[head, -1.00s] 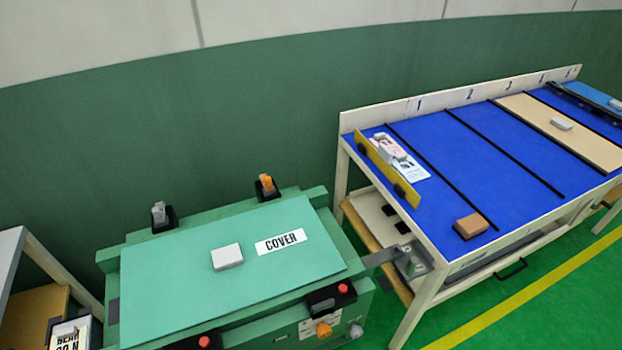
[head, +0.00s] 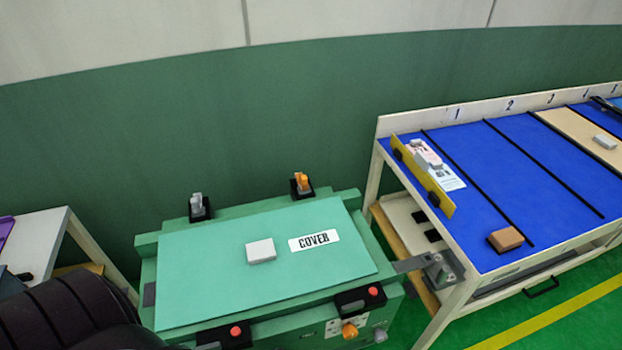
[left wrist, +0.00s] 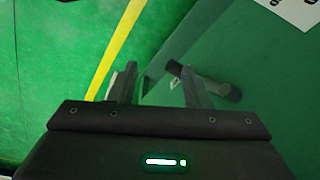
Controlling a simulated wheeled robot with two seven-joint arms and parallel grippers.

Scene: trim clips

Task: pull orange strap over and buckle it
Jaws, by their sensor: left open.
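The green case with its flat cover (head: 190,285) stands at lower centre in the head view. An orange strap end (head: 302,181) stands up in a black holder at the case's back right, and a grey one (head: 196,205) at the back left. Two black buckles with red buttons sit along the front edge, one at left (head: 236,331) and one at right (head: 373,291). An orange knob (head: 350,331) shows below the right buckle. My left gripper (left wrist: 155,82) is open and empty over green floor in the left wrist view. My right gripper is not in view.
A white block (head: 261,251) and a COVER label (head: 314,240) lie on the cover. A blue-topped bench (head: 520,165) stands close at right, with a grey bracket (head: 440,270) near the case. A pale table (head: 45,235) is at left, partly behind my dark arm.

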